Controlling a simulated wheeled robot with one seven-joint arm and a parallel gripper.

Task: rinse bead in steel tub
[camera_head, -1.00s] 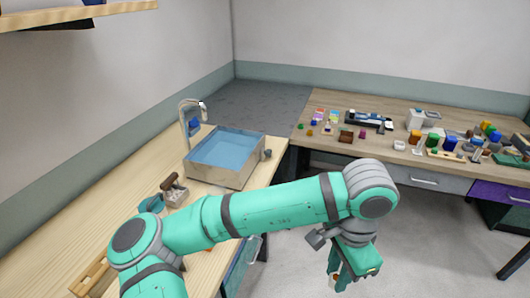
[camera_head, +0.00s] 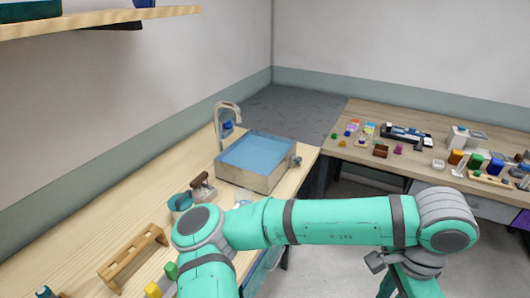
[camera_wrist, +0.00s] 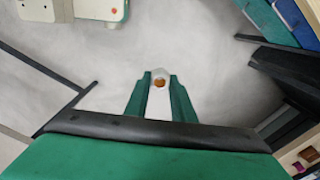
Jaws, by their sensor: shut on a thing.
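The steel tub (camera_head: 236,174) stands on the left wooden bench in the head view, full of blue water, with a curved tap at its back left corner. My gripper (camera_wrist: 160,90) shows in the wrist view with its green fingers shut on a small orange bead (camera_wrist: 159,83). Pale material surrounds the bead between the fingers; I cannot tell whether it is finger pads or part of the held thing. In the head view my gripper hangs at the bottom right, cut off by the frame edge, over the floor and well away from the tub.
A wooden rack (camera_head: 133,258), a teal cup (camera_head: 180,202) and a small caddy (camera_head: 202,188) stand on the left bench. The far bench (camera_head: 365,110) holds many small coloured items. Open floor lies between the benches. A shelf (camera_head: 95,22) hangs at the upper left.

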